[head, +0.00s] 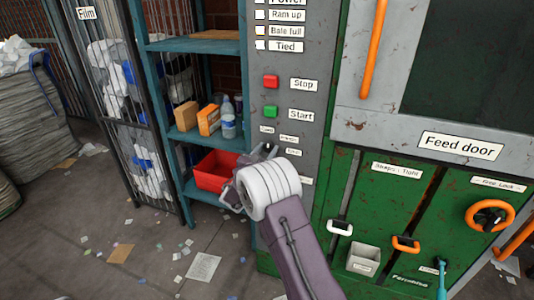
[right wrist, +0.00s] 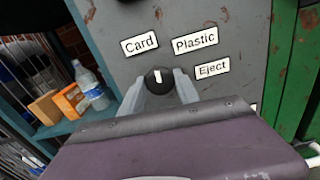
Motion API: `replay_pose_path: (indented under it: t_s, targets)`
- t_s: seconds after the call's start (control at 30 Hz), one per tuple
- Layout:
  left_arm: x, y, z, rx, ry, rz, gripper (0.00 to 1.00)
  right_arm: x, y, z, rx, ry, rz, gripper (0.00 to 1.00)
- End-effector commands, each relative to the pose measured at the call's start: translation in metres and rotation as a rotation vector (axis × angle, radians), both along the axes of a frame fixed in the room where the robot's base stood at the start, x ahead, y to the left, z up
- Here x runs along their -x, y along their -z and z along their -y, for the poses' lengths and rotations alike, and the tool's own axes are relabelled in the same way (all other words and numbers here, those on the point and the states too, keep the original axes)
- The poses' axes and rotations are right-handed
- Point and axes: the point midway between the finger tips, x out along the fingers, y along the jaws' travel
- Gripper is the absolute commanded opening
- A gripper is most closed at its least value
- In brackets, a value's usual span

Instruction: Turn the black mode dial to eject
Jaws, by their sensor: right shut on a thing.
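The black mode dial (right wrist: 153,85) sits on the grey control panel, in the middle of the right wrist view. Its white mark stands nearly upright, toward the gap between the Card label (right wrist: 139,43) and the Plastic label (right wrist: 195,40). The Eject label (right wrist: 212,68) is to the right of the dial. My right gripper (right wrist: 160,86) is shut on the dial, one finger on each side. In the head view my right gripper (head: 262,152) is at the panel's lower part and my wrist mostly hides the dial. My left gripper is out of view.
The red Stop button (head: 271,82) and green Start button (head: 271,111) are above the dial on the panel. A teal shelf (head: 191,134) with a bottle (head: 228,120) and a red bin (head: 212,180) stands to the left. Green doors with orange handles are to the right.

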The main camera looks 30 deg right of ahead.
Motion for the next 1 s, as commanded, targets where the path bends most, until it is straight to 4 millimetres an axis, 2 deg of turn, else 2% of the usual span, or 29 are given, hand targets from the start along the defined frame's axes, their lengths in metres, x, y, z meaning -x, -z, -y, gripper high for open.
replay_pose_path:
  t_s: [0.03,0.3,1.0]
  targets:
    - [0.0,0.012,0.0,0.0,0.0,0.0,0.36,0.0,0.006,0.0,-0.017,-0.001,0.021,0.0]
    - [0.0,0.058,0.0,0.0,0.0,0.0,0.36,0.0,0.01,0.0,-0.164,-0.001,0.195,0.0]
    - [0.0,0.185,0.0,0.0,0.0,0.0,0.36,0.0,0.01,0.0,-0.597,0.0,0.701,0.0]
